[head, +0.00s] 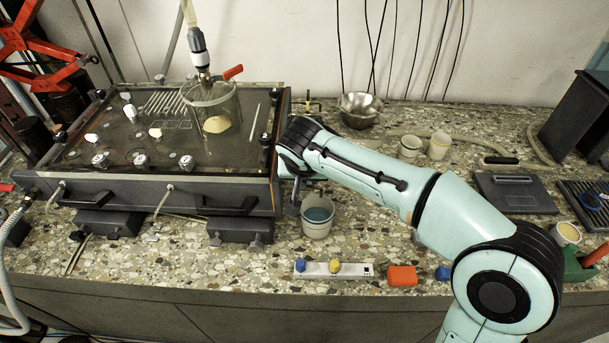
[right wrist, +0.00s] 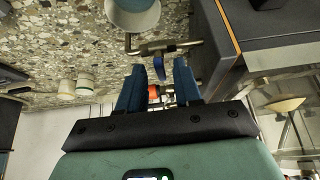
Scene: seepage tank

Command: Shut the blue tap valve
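The tank (head: 160,190) is a dark, flat-topped box at the left of the head view; its side also shows in the right wrist view (right wrist: 262,62). In the right wrist view a metal outlet pipe (right wrist: 178,46) comes off the tank's side, with the blue tap handle (right wrist: 159,67) on it. My right gripper (right wrist: 158,72) is open, with its fingers on either side of the blue handle. Gaps appear between the handle and both fingers. In the head view my arm hides the tap. My left gripper is in neither view.
A white cup with bluish contents (head: 317,218) stands below the tap, close to the tank. A red-orange part (right wrist: 153,93) shows beyond the blue handle. A white strip with knobs (head: 333,270) and an orange block (head: 402,276) lie near the front edge. A steel bowl (head: 358,108) stands behind.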

